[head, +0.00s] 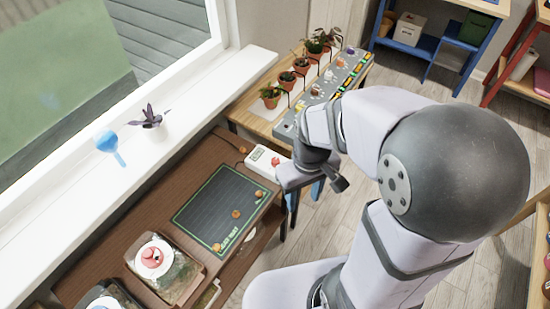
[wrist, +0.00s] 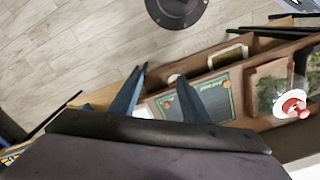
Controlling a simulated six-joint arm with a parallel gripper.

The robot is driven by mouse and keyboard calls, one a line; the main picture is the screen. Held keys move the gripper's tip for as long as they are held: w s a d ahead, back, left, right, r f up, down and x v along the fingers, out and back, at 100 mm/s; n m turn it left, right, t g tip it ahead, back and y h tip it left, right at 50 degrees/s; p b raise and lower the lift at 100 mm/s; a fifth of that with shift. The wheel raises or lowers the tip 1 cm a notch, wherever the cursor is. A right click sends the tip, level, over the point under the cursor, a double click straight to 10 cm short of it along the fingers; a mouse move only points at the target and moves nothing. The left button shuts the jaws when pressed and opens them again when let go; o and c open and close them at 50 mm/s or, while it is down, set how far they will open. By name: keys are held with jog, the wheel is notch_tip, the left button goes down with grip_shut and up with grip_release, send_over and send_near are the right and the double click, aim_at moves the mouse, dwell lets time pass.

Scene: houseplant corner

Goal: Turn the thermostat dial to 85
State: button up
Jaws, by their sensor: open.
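The thermostat (head: 258,157) is a small white box with a display and a red dial (head: 275,161). It sits at the far right end of the brown cabinet top in the head view. The dial's setting is too small to read. My gripper (wrist: 165,69) is open and empty, its two blue-grey fingers apart in the wrist view. In the head view my wrist is just right of the thermostat, apart from the dial as far as I can tell. I cannot make out the thermostat in the wrist view.
A dark green-edged mat (head: 222,206) with orange discs lies beside the thermostat. A terrarium (head: 190,275) with a pink-knobbed white lid stands nearer. Potted plants (head: 287,80) and a grey panel (head: 318,97) occupy the back table. The floor (wrist: 70,45) is clear.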

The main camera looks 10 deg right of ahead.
jog(key=w+f+n+b, duration=0.2)
jog(key=w+f+n, duration=0.1)
jog(key=w+n, duration=0.95)
jog(key=n, duration=0.9)
send_over(275, 160)
notch_tip(275, 160, down, 5)
jog(key=shift+a+f+b, duration=0.1)
jog(key=shift+f+b, duration=0.1)
jog(key=shift+b, duration=0.25)
jog(key=shift+w+n, duration=0.1)
jog(key=shift+n, duration=0.15)
jog(key=shift+f+p, duration=0.95)
jog(key=shift+f, duration=2.75)
jog(key=c, duration=1)
